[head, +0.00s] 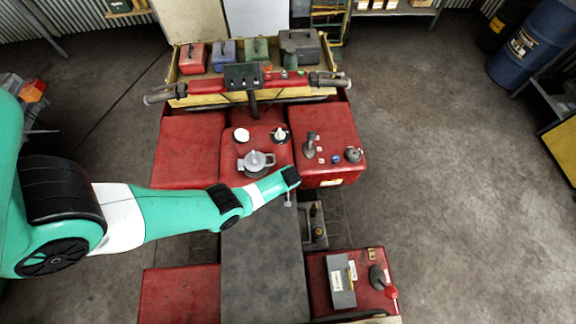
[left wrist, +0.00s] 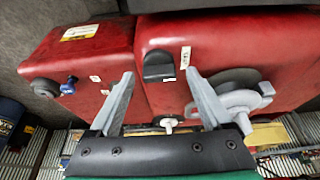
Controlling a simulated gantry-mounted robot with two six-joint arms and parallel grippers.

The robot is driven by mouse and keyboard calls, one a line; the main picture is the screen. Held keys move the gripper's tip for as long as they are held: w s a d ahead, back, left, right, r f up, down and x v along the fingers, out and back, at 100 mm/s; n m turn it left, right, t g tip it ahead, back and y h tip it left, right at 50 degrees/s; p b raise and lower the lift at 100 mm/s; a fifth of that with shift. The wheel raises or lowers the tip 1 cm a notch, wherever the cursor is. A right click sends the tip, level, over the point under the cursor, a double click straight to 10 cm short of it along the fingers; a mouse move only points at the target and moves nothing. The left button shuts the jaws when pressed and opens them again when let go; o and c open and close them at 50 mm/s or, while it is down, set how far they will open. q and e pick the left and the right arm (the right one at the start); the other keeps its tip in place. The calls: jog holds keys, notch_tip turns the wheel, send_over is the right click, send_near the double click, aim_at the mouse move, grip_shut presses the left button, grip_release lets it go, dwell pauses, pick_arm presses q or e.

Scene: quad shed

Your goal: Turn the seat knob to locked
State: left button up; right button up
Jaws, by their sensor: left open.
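In the left wrist view a black knob (left wrist: 158,66) with a rounded top sits on the end of the red tank cover (left wrist: 215,35), and I take it to be the seat knob. A small white mark shows at its lower edge and a white label (left wrist: 185,57) stands to its right; I cannot read the label. My left gripper (left wrist: 160,82) is open, its two grey fingers apart on either side of the knob with nothing between them held. In the head view my left gripper (head: 289,196) is at the front end of the black seat (head: 262,255) and hides the knob. My right gripper is not in view.
A grey fuel cap (head: 256,160) is close by on the tank. The right red panel (head: 330,128) carries a lever (head: 310,146), a blue knob (head: 336,159) and a dark knob (head: 353,155). The handlebars (head: 250,84) cross ahead.

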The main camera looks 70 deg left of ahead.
pick_arm(q)
grip_shut()
dwell(0.3)
